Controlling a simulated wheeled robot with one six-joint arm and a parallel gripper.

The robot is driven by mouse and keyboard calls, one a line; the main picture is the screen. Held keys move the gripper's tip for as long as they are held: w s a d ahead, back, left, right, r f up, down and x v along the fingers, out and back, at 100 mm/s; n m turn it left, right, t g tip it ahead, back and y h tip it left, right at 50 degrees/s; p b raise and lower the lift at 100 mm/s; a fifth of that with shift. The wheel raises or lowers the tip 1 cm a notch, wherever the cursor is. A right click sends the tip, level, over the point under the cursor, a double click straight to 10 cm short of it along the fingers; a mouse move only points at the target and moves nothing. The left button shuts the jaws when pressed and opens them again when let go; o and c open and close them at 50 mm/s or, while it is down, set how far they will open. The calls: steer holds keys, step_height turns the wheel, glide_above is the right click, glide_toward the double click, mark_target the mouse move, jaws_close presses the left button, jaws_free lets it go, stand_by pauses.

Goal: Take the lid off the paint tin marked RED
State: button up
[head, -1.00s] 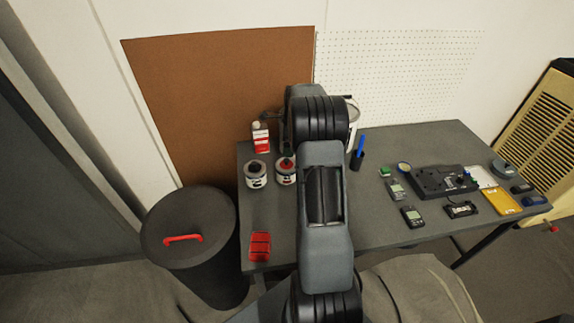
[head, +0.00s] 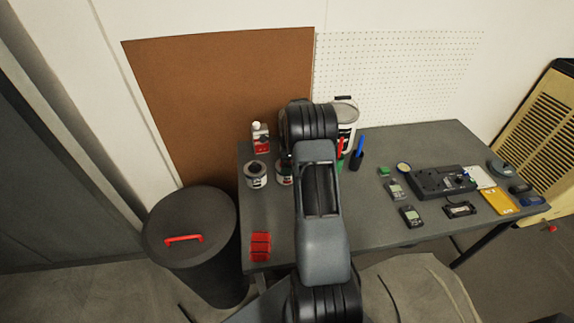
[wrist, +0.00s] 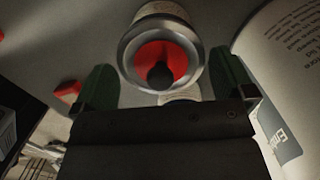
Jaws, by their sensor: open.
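A paint tin with a red top and dark central knob (wrist: 160,62) shows in the wrist view, inside a pale metal rim. The lid sits in the rim. No RED marking is readable. My gripper (wrist: 163,72) is open, its green fingers apart on either side of the tin top in the picture; I cannot tell their height over it or any contact. In the head view this tin appears to be the right one of two small tins (head: 284,180), largely covered by my arm. The other tin (head: 256,174) stands left of it. My gripper is hidden there.
A red-and-white bottle (head: 260,138) stands behind the tins, and a large white container (head: 346,118) behind my arm. A blue-handled tool (head: 358,152) stands to the right. Red blocks (head: 260,246) lie at the front left. Electronics (head: 440,181) fill the right side.

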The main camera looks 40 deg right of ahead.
steer(key=c, duration=0.6)
